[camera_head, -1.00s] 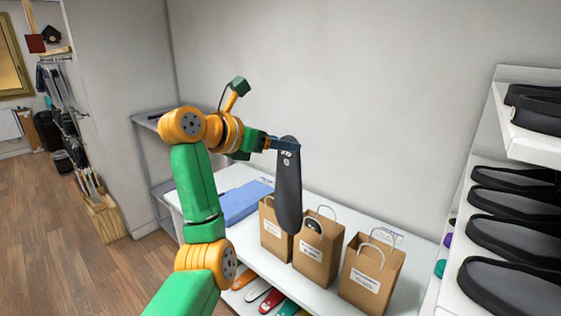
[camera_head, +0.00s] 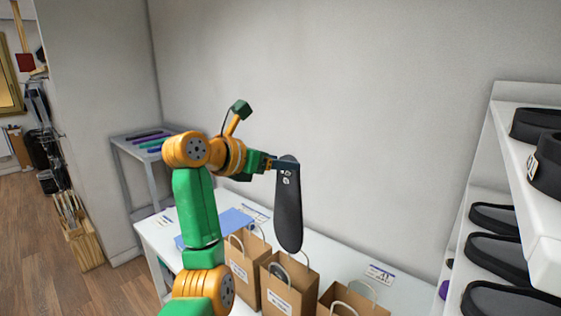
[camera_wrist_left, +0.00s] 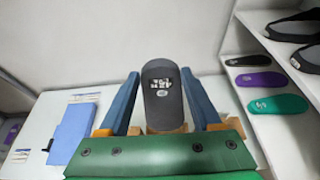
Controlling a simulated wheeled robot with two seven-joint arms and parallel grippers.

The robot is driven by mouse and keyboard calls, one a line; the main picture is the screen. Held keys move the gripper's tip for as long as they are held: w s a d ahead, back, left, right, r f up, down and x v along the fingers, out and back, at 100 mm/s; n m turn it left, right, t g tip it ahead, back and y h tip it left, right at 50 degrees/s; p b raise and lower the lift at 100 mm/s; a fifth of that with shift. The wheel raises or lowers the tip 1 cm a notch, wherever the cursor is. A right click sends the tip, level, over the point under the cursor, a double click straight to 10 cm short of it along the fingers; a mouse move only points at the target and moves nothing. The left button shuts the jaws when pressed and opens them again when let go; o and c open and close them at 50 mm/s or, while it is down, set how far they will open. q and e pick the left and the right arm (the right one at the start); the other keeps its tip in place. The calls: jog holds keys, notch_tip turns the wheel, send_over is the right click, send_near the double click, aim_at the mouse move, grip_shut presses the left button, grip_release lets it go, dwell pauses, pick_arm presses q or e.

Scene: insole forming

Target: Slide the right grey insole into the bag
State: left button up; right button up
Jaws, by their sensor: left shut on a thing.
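My left gripper (camera_head: 284,163) is shut on the upper end of a dark grey insole (camera_head: 288,210), which hangs upright with its long end down. In the left wrist view the insole (camera_wrist_left: 162,100) stands between the two blue fingers, with a pale printed mark near its top. Three brown paper bags with handles and white labels stand in a row on the white table: a left bag (camera_head: 242,270), a middle bag (camera_head: 290,290) and a right bag (camera_head: 350,304). The insole's lower tip overlaps the middle bag's top edge in the picture; I cannot tell whether it is inside. My right gripper is not in view.
A blue flat thing (camera_head: 225,226) lies on the white table (camera_head: 160,232) behind the bags. A grey rack (camera_head: 130,150) with coloured insoles stands at the back left. White shelves (camera_head: 545,215) with dark shoe-shaped pieces stand at the right. The wall is behind.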

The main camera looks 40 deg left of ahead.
pick_arm(q)
jog(key=f+b, duration=0.1)
jog(key=s+f+b, duration=0.1)
jog(key=f+b, duration=0.1)
jog(key=shift+s+a+f, duration=0.15)
jog(key=shift+s+f, duration=0.2)
jog(key=shift+s, duration=0.05)
jog(key=f+b, duration=0.4)
jog(key=f, duration=0.2)
jog(key=f+b, duration=0.5)
jog(key=f, duration=0.1)
jog(key=f+b, duration=0.5)
jog(key=f, duration=0.1)
jog(key=shift+w+f, duration=0.15)
jog(key=shift+w, duration=0.2)
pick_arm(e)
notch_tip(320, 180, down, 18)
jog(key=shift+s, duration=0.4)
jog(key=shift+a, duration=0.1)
pick_arm(q)
jog(key=o, duration=1.6)
jog(key=shift+c, duration=0.2)
jog(key=shift+s, duration=0.25)
jog(key=v, duration=0.6)
jog(key=shift+s+r, duration=0.25)
jog(key=shift+s, duration=0.05)
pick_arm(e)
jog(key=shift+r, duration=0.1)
